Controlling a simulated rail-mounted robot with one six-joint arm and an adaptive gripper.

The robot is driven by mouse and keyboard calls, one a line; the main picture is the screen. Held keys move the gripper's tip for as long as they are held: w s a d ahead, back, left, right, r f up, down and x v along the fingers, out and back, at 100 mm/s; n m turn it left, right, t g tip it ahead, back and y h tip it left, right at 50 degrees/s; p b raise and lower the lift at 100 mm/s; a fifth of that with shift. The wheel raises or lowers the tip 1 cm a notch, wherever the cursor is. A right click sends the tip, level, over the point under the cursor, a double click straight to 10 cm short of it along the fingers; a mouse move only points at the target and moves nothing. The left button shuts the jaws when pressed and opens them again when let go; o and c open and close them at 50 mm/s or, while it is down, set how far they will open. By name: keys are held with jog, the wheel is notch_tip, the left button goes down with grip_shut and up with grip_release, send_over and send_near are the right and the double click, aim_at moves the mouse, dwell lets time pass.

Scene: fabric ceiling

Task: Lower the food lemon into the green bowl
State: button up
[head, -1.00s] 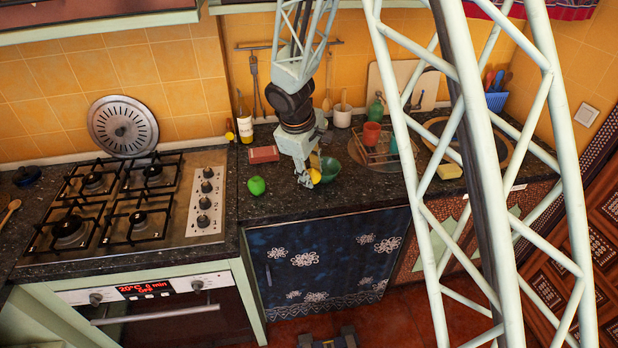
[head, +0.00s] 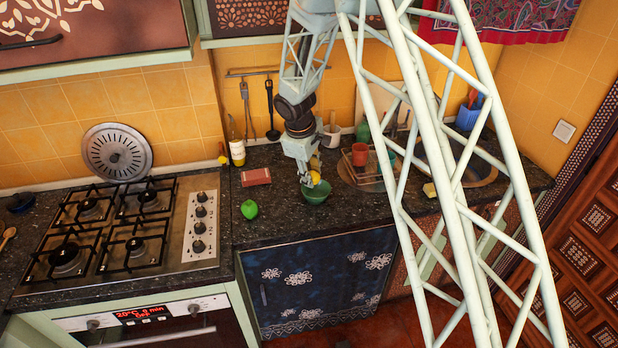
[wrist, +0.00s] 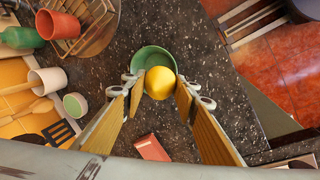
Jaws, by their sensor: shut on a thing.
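The yellow lemon (wrist: 160,84) is held between the two fingers of my gripper (wrist: 159,93) in the wrist view. The green bowl (wrist: 148,54) shows directly behind the lemon, which covers part of it. In the head view, the green bowl (head: 317,195) stands upright on the dark counter. My gripper (head: 312,178) points down over it, and the lemon (head: 315,174) shows at the bowl's rim level, partly hidden by the fingers. I cannot tell whether the lemon touches the bowl.
A green apple-like fruit (head: 249,209) and a red box (head: 256,176) lie left of the bowl. A red cup (head: 360,154) stands at the sink to the right. A bottle (head: 237,152) stands near the wall. The counter in front of the bowl is clear.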

aim_at(315, 179)
jog(key=shift+w+d+f+p, duration=0.15)
jog(key=shift+w+d+f, duration=0.1)
jog(key=shift+w, duration=0.4)
jog(key=shift+w+d+f+p, duration=0.1)
jog(key=shift+w+d+f, duration=0.1)
jog(key=shift+w, duration=0.45)
jog(key=shift+w+d+f+p, duration=0.15)
jog(key=shift+w+d+f, duration=0.1)
jog(key=shift+w, duration=0.4)
jog(key=shift+f, duration=0.15)
jog(key=shift+f+b, duration=1.8)
jog(key=shift+f, duration=0.15)
jog(key=shift+f+b, duration=1.15)
jog(key=shift+f, duration=0.3)
dwell(1.5)
jog(key=o, duration=1)
jog(key=shift+c, duration=0.2)
